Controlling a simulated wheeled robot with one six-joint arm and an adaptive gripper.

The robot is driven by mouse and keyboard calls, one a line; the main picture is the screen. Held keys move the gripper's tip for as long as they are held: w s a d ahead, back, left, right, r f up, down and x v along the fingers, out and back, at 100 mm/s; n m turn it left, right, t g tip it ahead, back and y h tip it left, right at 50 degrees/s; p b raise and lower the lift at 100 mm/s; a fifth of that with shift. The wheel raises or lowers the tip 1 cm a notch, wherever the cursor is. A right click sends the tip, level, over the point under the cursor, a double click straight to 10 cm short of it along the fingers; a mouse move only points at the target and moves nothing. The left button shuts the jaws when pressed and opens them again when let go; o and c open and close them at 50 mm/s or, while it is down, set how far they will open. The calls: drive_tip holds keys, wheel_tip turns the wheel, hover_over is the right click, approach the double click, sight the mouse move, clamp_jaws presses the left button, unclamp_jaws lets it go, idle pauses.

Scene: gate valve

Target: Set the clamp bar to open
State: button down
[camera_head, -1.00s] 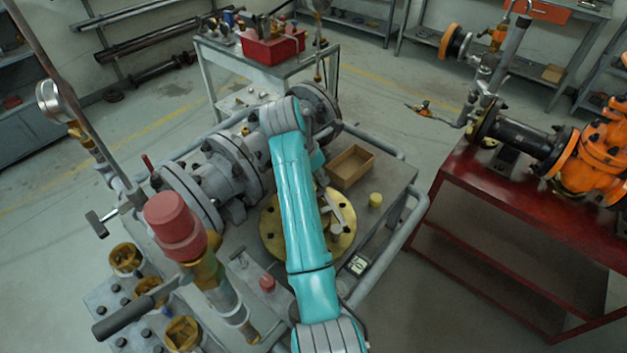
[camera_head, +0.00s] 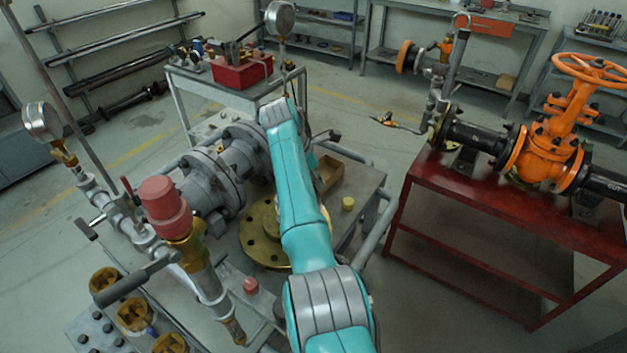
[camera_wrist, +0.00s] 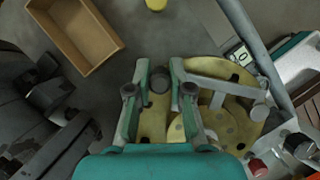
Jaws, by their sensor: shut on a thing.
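My gripper (camera_wrist: 159,82) shows in the wrist view, its two teal-and-grey fingers around a grey, round-ended piece over a brass flange. A pale grey bar, which looks like the clamp bar (camera_wrist: 226,82), runs right from the fingers across the flange. It ends in a short cross piece near the flange rim. Where the bar meets the fingers is partly hidden. The brass flange (camera_head: 262,245) lies flat on the grey bench in the head view. My arm covers the gripper and the bar there.
An open cardboard box (camera_head: 331,172) and a yellow cylinder (camera_head: 348,204) sit on the bench near my arm. A grey flanged pipe (camera_head: 215,178) is left of it. A red-capped valve (camera_head: 166,207) stands front left. A red table (camera_head: 500,212) holds an orange valve (camera_head: 550,150).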

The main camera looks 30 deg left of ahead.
drive_tip(key=shift+w+d, duration=0.2)
drive_tip(key=shift+d, duration=0.3)
drive_tip(key=c, duration=1)
unclamp_jaws()
drive_tip(key=shift+c, duration=0.2)
drive_tip(key=v, duration=1.2)
